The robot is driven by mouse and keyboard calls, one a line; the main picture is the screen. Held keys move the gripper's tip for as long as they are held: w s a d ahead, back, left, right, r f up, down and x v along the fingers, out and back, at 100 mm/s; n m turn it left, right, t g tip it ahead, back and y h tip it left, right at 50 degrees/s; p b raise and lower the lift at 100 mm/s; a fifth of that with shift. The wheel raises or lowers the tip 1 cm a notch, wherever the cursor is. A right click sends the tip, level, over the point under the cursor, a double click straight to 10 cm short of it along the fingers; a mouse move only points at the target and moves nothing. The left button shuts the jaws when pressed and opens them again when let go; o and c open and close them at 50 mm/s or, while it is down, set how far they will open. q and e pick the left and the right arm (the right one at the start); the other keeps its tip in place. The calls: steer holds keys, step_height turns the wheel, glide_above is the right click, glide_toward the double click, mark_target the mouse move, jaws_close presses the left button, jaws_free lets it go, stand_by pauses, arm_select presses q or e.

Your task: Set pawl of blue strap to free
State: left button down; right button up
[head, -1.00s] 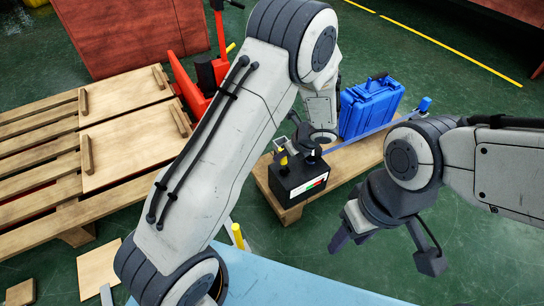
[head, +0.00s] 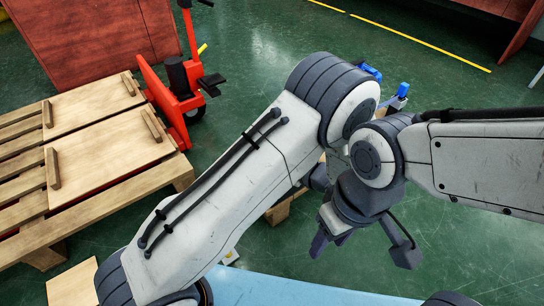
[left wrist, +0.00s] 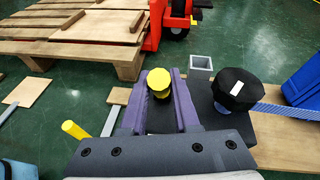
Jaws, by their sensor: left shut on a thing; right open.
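In the left wrist view, my left gripper (left wrist: 160,103) has its purple fingers closed on either side of a yellow-topped black knob (left wrist: 159,80). Right of it, a round black knob with a white mark (left wrist: 236,92) sits on a dark body. A blue strap (left wrist: 290,111) runs from there to the right. The pawl's setting cannot be read. In the head view, my left arm hides the left gripper and nearly all of the strap device; a blue strap end piece (head: 403,90) shows behind. My right gripper (head: 362,250) is open and empty, over the floor.
A blue case (left wrist: 304,78) stands beside the strap on a wooden board (left wrist: 285,143). Wooden pallets (head: 90,160) and a red pallet truck (head: 172,95) are at the left. A light blue surface (head: 290,290) lies in front. A yellow post (left wrist: 75,130) stands left of the left gripper.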

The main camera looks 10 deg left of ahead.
arm_select(q)
steer(key=shift+d+f, duration=0.1)
stand_by(0.4)
steer(key=c, duration=0.7)
jaws_free()
steer(key=shift+s, duration=0.1)
steer(key=shift+o, duration=0.2)
